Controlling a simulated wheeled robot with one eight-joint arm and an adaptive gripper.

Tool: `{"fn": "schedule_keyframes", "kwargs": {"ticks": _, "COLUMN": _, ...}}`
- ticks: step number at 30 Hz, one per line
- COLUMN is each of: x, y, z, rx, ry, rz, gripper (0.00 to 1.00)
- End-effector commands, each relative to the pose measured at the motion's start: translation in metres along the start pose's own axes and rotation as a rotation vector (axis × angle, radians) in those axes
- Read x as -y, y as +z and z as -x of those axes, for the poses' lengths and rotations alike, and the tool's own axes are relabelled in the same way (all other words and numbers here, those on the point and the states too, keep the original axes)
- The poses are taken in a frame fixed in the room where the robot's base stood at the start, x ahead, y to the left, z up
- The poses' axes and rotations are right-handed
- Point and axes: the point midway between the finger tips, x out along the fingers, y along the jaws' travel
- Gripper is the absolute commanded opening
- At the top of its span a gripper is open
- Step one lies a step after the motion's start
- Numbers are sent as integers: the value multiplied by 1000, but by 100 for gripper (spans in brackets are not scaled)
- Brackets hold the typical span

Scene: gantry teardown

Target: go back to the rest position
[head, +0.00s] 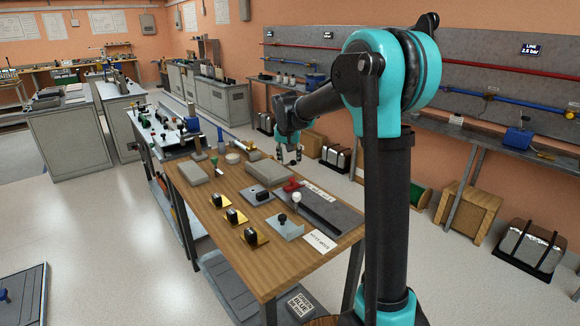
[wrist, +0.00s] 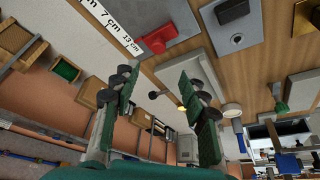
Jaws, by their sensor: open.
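My gripper (head: 289,156) hangs in the air past the right edge of the wooden worktable (head: 222,222) in the head view. Its two dark green fingers (wrist: 158,92) show in the wrist view, spread wide apart with nothing between them. My arm rises on the right of the head view and reaches back to the left, clear of the table top. In the wrist view the table top, seen tilted, fills the upper part, with a red piece (wrist: 158,35) and a grey plate (wrist: 232,32) on it.
Several black-and-yellow pieces (head: 235,216), grey blocks (head: 193,172), a dark slab (head: 325,210) and a white card (head: 318,241) lie on the table. A wall bench with pipes (head: 455,135) runs along the right. Crates (head: 468,216) stand below it. The floor at left is mostly open.

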Motion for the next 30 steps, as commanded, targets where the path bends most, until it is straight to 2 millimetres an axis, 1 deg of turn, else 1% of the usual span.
{"fn": "schedule_keyframes", "kwargs": {"ticks": 1, "x": 0, "y": 0, "z": 4, "rx": 0, "ry": 0, "rz": 0, "gripper": 44}}
{"fn": "schedule_keyframes", "kwargs": {"ticks": 4, "x": 0, "y": 0, "z": 8, "rx": 0, "ry": 0, "rz": 0, "gripper": 44}}
{"fn": "schedule_keyframes", "kwargs": {"ticks": 13, "x": 0, "y": 0, "z": 8, "rx": 0, "ry": 0, "rz": 0, "gripper": 44}}
{"fn": "schedule_keyframes", "kwargs": {"ticks": 15, "x": -4, "y": 4, "z": 9, "rx": 1, "ry": 0, "rz": 2, "gripper": 44}}
{"fn": "schedule_keyframes", "kwargs": {"ticks": 17, "x": -11, "y": 11, "z": 10, "rx": 2, "ry": -2, "rz": 6, "gripper": 44}}
{"fn": "schedule_keyframes", "kwargs": {"ticks": 20, "x": -32, "y": 36, "z": 11, "rx": 7, "ry": -5, "rz": 18, "gripper": 44}}
{"fn": "schedule_keyframes", "kwargs": {"ticks": 23, "x": -61, "y": 74, "z": 13, "rx": 13, "ry": -13, "rz": 37, "gripper": 44}}
{"fn": "schedule_keyframes", "kwargs": {"ticks": 24, "x": -73, "y": 91, "z": 13, "rx": 15, "ry": -16, "rz": 45, "gripper": 44}}
{"fn": "schedule_keyframes", "kwargs": {"ticks": 26, "x": -89, "y": 117, "z": 13, "rx": 18, "ry": -22, "rz": 59, "gripper": 44}}
{"fn": "schedule_keyframes", "kwargs": {"ticks": 27, "x": -100, "y": 135, "z": 13, "rx": 20, "ry": -26, "rz": 67, "gripper": 44}}
{"fn": "schedule_keyframes", "kwargs": {"ticks": 29, "x": -115, "y": 163, "z": 12, "rx": 22, "ry": -31, "rz": 81, "gripper": 44}}
{"fn": "schedule_keyframes", "kwargs": {"ticks": 30, "x": -125, "y": 182, "z": 11, "rx": 23, "ry": -35, "rz": 90, "gripper": 44}}
